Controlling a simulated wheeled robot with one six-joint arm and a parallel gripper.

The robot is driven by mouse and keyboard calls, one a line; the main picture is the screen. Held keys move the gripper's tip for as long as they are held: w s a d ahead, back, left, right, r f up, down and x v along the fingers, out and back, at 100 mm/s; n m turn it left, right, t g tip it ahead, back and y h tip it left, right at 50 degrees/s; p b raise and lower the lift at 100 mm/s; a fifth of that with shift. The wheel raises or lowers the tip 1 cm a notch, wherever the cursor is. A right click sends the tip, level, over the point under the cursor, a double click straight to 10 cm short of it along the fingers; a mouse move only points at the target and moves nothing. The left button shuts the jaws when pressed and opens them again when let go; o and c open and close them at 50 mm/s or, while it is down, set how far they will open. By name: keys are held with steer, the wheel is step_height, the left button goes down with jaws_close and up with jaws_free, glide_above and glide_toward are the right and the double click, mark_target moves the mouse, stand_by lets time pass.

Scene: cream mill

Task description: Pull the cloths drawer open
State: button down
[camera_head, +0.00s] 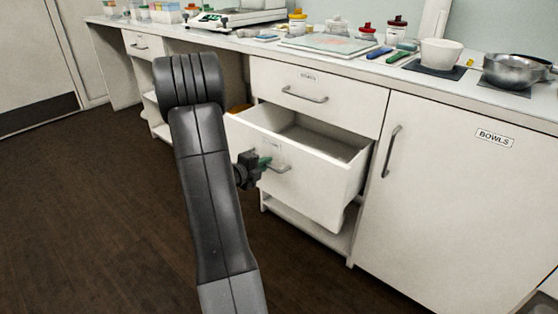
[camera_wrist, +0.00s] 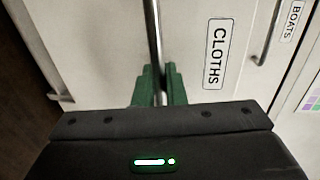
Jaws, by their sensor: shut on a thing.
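The cloths drawer (camera_head: 309,184) is the lower drawer of a white cabinet, and it stands well pulled out in the head view. What shows of its inside looks empty. Its label reads CLOTHS (camera_wrist: 214,54) in the wrist view. My gripper (camera_head: 262,164) is at the drawer's front, its green fingers shut on the bar handle (camera_head: 281,168). In the wrist view the handle (camera_wrist: 154,40) runs between the green fingertips (camera_wrist: 158,84). My arm hides the left part of the drawer's surroundings.
Above is a shut drawer (camera_head: 290,88) labelled BOATS. To the right is a shut door (camera_head: 452,185) labelled BOWLS. The counter (camera_head: 300,50) carries bowls, bottles and a scale. An open shelf (camera_head: 310,228) lies below the drawer. The dark floor (camera_head: 90,200) at left is clear.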

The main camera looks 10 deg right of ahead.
steer(key=f+b+v, duration=0.1)
steer(key=f+v, duration=0.2)
steer(key=v, duration=1.1)
steer(key=shift+s+a, duration=0.25)
steer(key=shift+a, duration=0.15)
steer(key=c, duration=1.6)
jaws_free()
steer(key=shift+c, duration=0.2)
steer(key=p+v, duration=0.3)
steer(key=v, duration=1)
steer(key=shift+s+a, duration=0.25)
steer(key=shift+a, duration=0.1)
